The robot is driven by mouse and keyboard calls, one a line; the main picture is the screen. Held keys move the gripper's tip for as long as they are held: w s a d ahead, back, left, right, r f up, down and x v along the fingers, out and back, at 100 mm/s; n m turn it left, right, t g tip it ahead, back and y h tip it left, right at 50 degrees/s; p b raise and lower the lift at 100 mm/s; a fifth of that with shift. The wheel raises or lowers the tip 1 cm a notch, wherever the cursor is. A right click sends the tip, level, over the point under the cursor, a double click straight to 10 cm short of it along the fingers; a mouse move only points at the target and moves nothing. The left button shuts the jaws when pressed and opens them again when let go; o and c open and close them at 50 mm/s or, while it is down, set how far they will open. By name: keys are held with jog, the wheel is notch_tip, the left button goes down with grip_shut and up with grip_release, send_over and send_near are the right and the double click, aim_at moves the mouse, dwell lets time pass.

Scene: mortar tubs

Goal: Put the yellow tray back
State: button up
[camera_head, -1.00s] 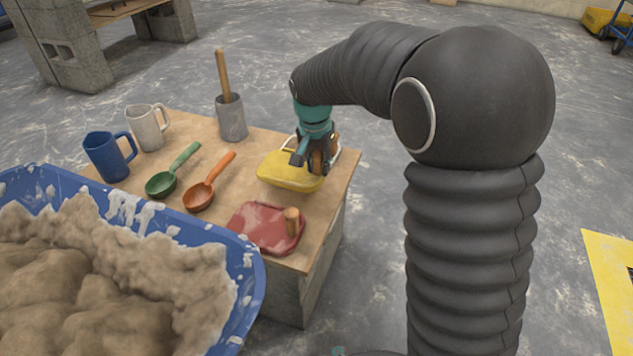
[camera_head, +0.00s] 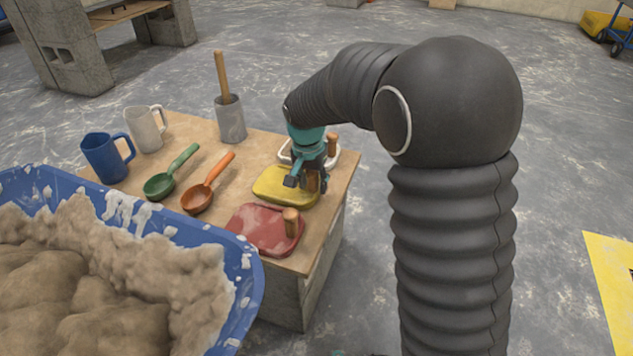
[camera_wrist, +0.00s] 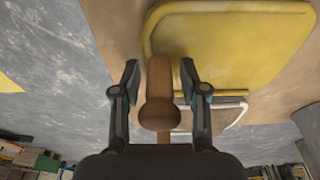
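The yellow tray (camera_head: 272,190) lies on the wooden tabletop between a red tray (camera_head: 256,228) and a white-rimmed tray (camera_head: 283,152). It appears flat on the board. My gripper (camera_head: 306,184) is over its right end. In the wrist view the yellow tray (camera_wrist: 235,50) fills the upper right, and its wooden handle (camera_wrist: 159,112) stands between my two fingers (camera_wrist: 160,80). A narrow gap shows on each side of the handle, so the gripper is open around it. In the head view my gripper hides most of this handle.
The red tray's upright handle (camera_head: 290,221) is close by, as is the white tray's handle (camera_head: 332,143). A blue mortar tub (camera_head: 247,285) is in front.

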jog(key=shift+r, duration=0.15)
notch_tip(320, 180, up, 12)
jog(key=s+p, duration=0.2)
jog(key=s+d+r+n+t, duration=0.1)
jog(key=s+d+r, duration=0.2)
jog(key=s+d, duration=0.25)
jog(key=s+d+r+n+t, duration=0.1)
jog(key=s+d+r, duration=0.2)
jog(key=s+d, duration=0.3)
jog(key=s+d+f+n+t, duration=0.1)
jog(key=s+d, duration=0.2)
jog(key=s, duration=0.4)
jog(key=s+d+f+n+t, duration=0.1)
jog(key=s+d+f, duration=0.1)
jog(key=s, duration=0.5)
jog(key=shift+s+d+y, duration=0.35)
jog(key=shift+d+y, duration=0.05)
jog(key=shift+d, duration=0.15)
jog(key=shift+f, duration=0.1)
notch_tip(320, 180, up, 6)
jog(key=p, duration=0.6)
jog(key=shift+w+r+p, duration=0.15)
jog(key=shift+r+p, duration=0.1)
jog(key=shift+p, duration=0.1)
